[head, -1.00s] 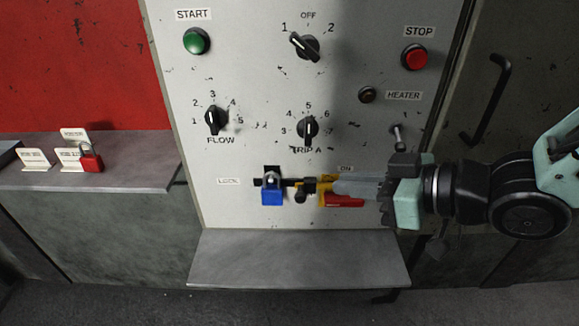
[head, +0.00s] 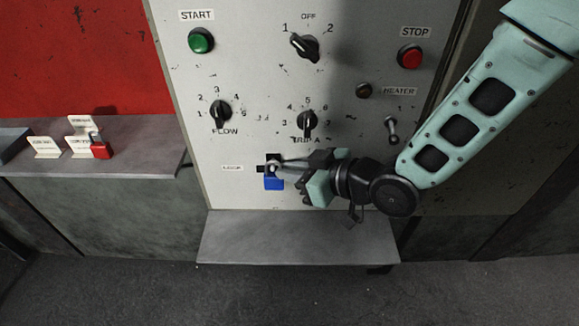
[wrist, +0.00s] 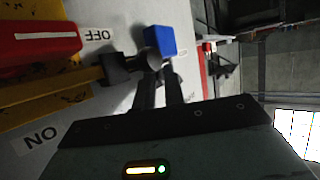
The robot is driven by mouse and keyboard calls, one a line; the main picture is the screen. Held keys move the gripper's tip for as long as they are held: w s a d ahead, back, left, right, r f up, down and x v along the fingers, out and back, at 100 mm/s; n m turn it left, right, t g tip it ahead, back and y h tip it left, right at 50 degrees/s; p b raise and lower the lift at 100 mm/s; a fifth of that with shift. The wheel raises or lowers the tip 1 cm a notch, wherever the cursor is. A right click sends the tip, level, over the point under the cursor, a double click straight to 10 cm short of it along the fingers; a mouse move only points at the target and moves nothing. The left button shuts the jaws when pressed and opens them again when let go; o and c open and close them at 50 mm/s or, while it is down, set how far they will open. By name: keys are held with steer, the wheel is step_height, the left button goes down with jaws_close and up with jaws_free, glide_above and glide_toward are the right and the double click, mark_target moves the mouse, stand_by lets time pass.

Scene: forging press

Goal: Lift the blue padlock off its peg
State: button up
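The blue padlock (head: 274,184) hangs by its grey shackle at the peg on the lower part of the control panel. It also shows at the top of the wrist view (wrist: 160,41). My gripper (head: 281,164) is to the right of the padlock, its fingers pointing left at the shackle. In the wrist view the two dark fingers (wrist: 158,76) have a narrow gap between them, and their tips are at or just short of the shackle. Contact cannot be made out. The peg is mostly hidden behind the shackle and fingers.
A yellow and red switch handle (wrist: 50,100) with ON and OFF labels lies close beside the fingers. A grey shelf (head: 300,240) juts out below. A red padlock (head: 101,150) and label cards stand on the left ledge (head: 150,150). Knobs (head: 307,122) sit above.

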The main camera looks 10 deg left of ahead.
steer(key=shift+w+a+f, duration=0.1)
steer(key=shift+a+f, duration=0.05)
steer(key=shift+a, duration=0.15)
jaws_close()
steer(key=shift+r+p, duration=0.3)
steer(key=shift+r, duration=0.2)
